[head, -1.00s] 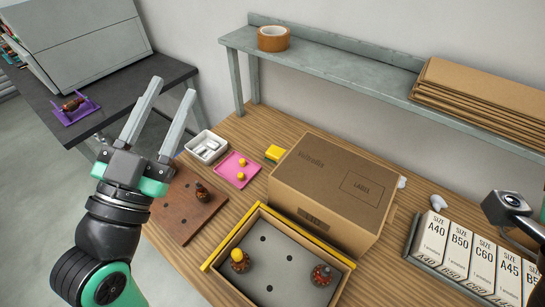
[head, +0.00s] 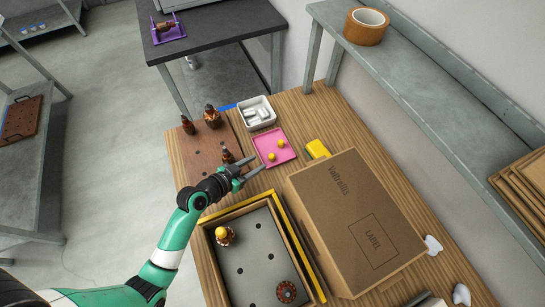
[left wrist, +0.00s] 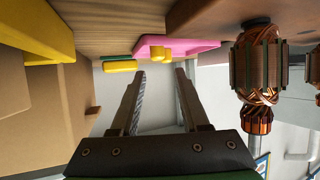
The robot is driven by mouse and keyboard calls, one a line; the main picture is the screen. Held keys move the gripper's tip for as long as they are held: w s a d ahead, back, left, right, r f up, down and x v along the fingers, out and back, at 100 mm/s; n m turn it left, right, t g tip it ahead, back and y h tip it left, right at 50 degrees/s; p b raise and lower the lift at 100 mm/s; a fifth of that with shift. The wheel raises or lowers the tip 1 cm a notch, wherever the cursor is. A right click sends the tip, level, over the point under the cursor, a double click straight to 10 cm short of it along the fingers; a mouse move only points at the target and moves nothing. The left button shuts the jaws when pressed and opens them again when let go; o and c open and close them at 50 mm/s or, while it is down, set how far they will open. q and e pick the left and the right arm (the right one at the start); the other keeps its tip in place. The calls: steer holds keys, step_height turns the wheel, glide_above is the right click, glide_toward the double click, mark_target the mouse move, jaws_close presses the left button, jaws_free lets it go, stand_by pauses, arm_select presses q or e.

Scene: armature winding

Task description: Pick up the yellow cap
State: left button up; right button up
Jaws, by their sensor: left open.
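Two small yellow caps, one (head: 281,143) farther back and one (head: 272,156) nearer, sit on the pink tray (head: 265,139). In the left wrist view the pink tray (left wrist: 205,44) and a yellow cap (left wrist: 158,55) show beyond the fingertips; whether both caps are visible there is unclear. My left gripper (head: 259,165) is open and empty, just in front of the tray's near edge and short of the caps. Its two spread fingers (left wrist: 160,72) show in the left wrist view. My right gripper is out of view.
Copper armatures (head: 212,117) stand on the brown board (head: 205,165) left of the tray; one (left wrist: 257,70) looms close in the left wrist view. A cardboard box (head: 350,215), yellow object (head: 317,149) and white bin (head: 257,112) surround the tray. A yellow-edged box (head: 258,205) lies nearer.

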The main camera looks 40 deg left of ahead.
mark_target(270, 156)
arm_select(q)
steer(key=shift+x, duration=1.05)
steer(key=shift+w+f+b, duration=0.2)
steer(key=shift+w+b, duration=0.1)
steer(key=b+x, duration=0.1)
steer(key=x, duration=0.3)
steer(key=shift+w+d+f+b, duration=0.1)
steer(key=shift+w+d+b, duration=0.05)
steer(key=shift+w+b, duration=0.15)
steer(key=shift+s, duration=0.15)
jaws_close()
